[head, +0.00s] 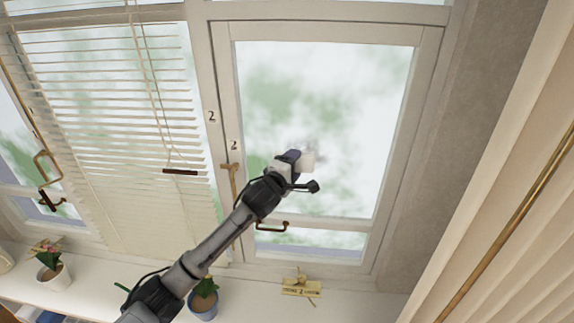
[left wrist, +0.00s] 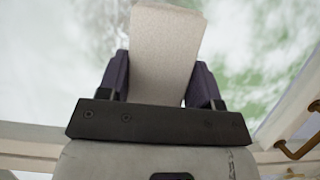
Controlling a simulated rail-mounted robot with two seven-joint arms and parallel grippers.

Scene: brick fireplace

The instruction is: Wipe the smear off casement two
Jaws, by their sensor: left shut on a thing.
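Casement two (head: 226,70) is the pale-framed window marked with a 2, at the centre right of the head view. A faint greyish smear (head: 318,147) shows on its glass, just above and right of my left gripper (head: 292,160). That gripper is shut on a whitish block-shaped wiping pad (head: 308,161). The pad also shows in the left wrist view (left wrist: 165,50), between two dark purple fingers, with the glass behind it. The pad and gripper hide part of the glass. I cannot tell whether the pad touches the pane. My right gripper is out of view.
Blinds (head: 110,100) with a dangling pull hang at left. A pleated curtain (head: 520,200) hangs at right.

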